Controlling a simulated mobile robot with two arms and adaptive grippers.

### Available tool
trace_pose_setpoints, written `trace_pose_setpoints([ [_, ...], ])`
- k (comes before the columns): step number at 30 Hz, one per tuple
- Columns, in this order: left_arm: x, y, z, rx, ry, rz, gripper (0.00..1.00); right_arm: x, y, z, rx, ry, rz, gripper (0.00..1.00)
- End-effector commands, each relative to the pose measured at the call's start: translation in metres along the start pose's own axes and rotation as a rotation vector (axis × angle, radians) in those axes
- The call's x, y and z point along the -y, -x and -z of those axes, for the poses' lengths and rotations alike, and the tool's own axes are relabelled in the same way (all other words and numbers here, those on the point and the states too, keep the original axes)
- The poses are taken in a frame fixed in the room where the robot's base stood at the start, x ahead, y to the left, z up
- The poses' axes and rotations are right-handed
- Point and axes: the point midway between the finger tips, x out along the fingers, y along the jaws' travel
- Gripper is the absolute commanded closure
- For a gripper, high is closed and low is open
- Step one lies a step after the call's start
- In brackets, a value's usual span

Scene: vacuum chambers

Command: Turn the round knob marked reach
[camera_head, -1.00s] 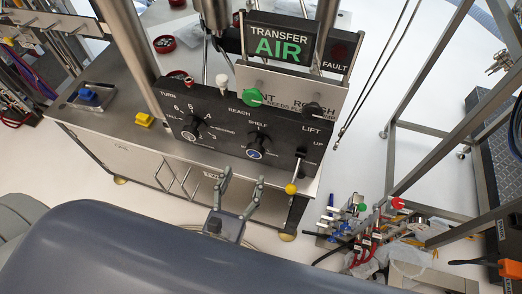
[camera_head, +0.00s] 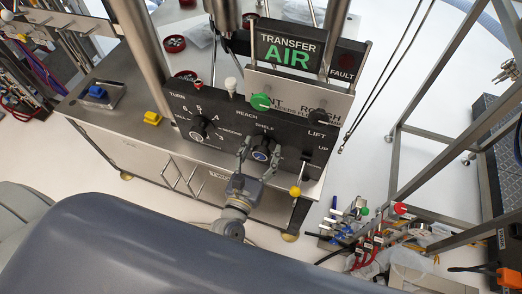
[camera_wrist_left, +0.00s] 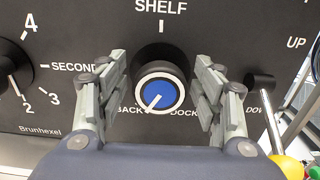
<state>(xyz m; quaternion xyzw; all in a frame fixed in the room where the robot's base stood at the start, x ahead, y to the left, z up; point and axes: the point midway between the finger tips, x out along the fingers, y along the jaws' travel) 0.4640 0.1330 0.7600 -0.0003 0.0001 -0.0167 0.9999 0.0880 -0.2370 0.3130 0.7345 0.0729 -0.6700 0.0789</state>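The reach knob (camera_head: 260,154) is a round black knob with a blue face and white rim, on the black control panel. In the left wrist view the knob (camera_wrist_left: 158,93) is central, its white pointer line aimed down-left toward BACK. SHELF is printed above it and DOCK to its lower right. My left gripper (camera_head: 259,147) is in front of the panel. In the left wrist view its fingers (camera_wrist_left: 161,75) stand open, one on each side of the knob, with narrow gaps seeming to show on both sides. My right gripper is not in view.
The turn knob (camera_head: 199,130) is left of the reach knob. The lift lever with its yellow ball (camera_head: 295,191) is close on the right. A green knob (camera_head: 261,102) and a black knob (camera_head: 320,117) sit above. The TRANSFER AIR sign (camera_head: 288,52) stands behind.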

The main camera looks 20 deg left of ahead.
Motion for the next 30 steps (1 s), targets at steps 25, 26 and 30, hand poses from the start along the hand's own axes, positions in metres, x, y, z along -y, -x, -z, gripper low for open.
trace_pose_setpoints([
  [25,0.001,0.0,-0.001,0.0,-0.212,0.001,0.82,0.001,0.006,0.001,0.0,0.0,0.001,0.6],
  [26,0.001,0.0,-0.001,0.0,-0.237,0.001,0.82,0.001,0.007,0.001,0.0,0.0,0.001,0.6],
  [30,0.002,0.0,-0.001,0.0,-0.367,0.001,0.82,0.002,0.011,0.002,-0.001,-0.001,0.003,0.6],
])
